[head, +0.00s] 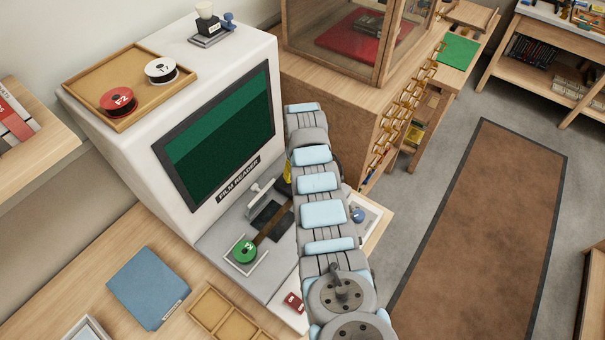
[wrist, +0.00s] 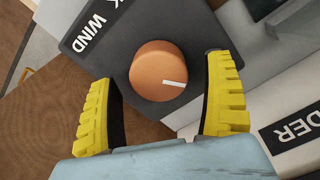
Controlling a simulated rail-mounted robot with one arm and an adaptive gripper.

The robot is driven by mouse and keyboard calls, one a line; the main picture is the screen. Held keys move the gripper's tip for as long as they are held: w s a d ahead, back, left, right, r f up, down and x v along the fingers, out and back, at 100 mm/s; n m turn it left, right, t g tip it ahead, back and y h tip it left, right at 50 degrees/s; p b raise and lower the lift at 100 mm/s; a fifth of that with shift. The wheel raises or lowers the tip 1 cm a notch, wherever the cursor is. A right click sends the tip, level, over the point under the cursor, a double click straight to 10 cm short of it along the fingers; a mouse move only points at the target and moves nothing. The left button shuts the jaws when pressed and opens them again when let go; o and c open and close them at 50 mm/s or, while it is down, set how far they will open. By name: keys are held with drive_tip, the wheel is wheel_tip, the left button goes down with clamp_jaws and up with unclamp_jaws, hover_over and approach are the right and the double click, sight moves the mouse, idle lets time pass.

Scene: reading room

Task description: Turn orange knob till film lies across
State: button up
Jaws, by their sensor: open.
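The orange knob (wrist: 158,66) sits on a dark panel (wrist: 118,40) lettered "WIND" in the wrist view. Its white mark points right and slightly down. My gripper (wrist: 163,72) is open, with one yellow finger on each side of the knob; I cannot tell whether either touches it. In the head view my arm hides the knob, and only a bit of yellow finger shows. The film reader (head: 222,190) has a lit green screen (head: 222,135). A brown film strip (head: 268,226) runs from the green reel (head: 243,251) up right over a dark plate (head: 278,213); its far end is hidden behind my arm.
A wooden tray (head: 112,72) with a red reel (head: 118,101) and a white reel (head: 161,70) sits on top of the reader. A blue folder (head: 148,287) lies on the desk at left. A wood and glass case (head: 335,50) stands behind my arm. The brown rug (head: 487,220) at right is clear.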

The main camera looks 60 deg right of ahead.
wheel_tip(320, 180, up, 11)
drive_tip(key=shift+f, duration=0.2)
idle(0.3)
drive_tip(key=shift+a, duration=0.1)
idle(0.5)
